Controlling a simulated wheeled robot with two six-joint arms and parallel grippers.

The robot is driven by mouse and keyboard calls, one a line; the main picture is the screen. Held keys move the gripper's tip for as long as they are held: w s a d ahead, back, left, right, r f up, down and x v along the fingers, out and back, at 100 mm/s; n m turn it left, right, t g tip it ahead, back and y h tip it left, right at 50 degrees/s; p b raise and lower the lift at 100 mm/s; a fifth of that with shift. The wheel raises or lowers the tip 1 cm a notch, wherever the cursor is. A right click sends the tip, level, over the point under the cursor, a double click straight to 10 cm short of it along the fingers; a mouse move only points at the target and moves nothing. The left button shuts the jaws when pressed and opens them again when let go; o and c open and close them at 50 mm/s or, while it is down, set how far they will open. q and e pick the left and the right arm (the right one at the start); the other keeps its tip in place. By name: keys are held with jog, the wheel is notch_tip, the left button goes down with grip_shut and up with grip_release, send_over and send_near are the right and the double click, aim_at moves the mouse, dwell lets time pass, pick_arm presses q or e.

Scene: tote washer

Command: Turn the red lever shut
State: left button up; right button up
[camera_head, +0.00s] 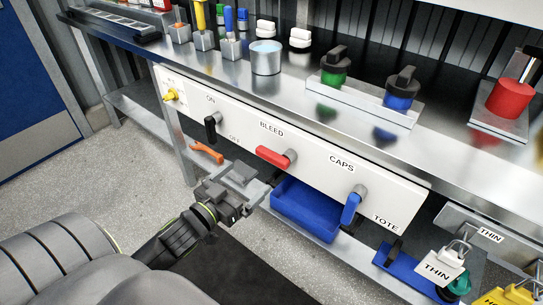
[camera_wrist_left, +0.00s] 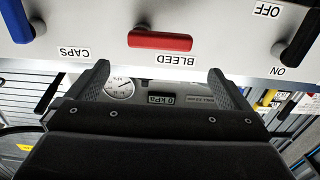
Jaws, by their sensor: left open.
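The red lever (camera_head: 272,156) sits on the white panel by the BLEED label and lies roughly along the panel, its free end to the left of its pivot. It also shows in the left wrist view (camera_wrist_left: 160,41), where the labels appear upside down. My left gripper (camera_head: 245,180) is open and empty, below and in front of the red lever, apart from it. In the left wrist view its two fingers (camera_wrist_left: 158,78) stand wide apart, with the red lever beyond them. My right gripper is not in view.
On the same panel, a black lever (camera_head: 211,128) hangs by ON/OFF and a blue lever (camera_head: 350,209) hangs by CAPS. An orange handle (camera_head: 207,152) and a blue tray (camera_head: 305,208) are below the panel. The steel bench top (camera_head: 300,82) holds several items.

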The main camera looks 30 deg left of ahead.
aim_at(269, 159)
pick_arm(q)
jog(key=w+b, duration=0.1)
jog(key=w, duration=0.5)
jog(key=w+b, duration=0.1)
jog(key=w, duration=0.2)
jog(key=shift+w+d+b, duration=0.25)
jog(key=shift+d+b, duration=0.1)
jog(key=shift+w+d, duration=0.1)
jog(key=shift+w, duration=0.75)
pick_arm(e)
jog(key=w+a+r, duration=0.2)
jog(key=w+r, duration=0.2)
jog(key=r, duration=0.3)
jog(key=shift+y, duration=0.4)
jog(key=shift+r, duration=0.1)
pick_arm(q)
jog(key=c, duration=1)
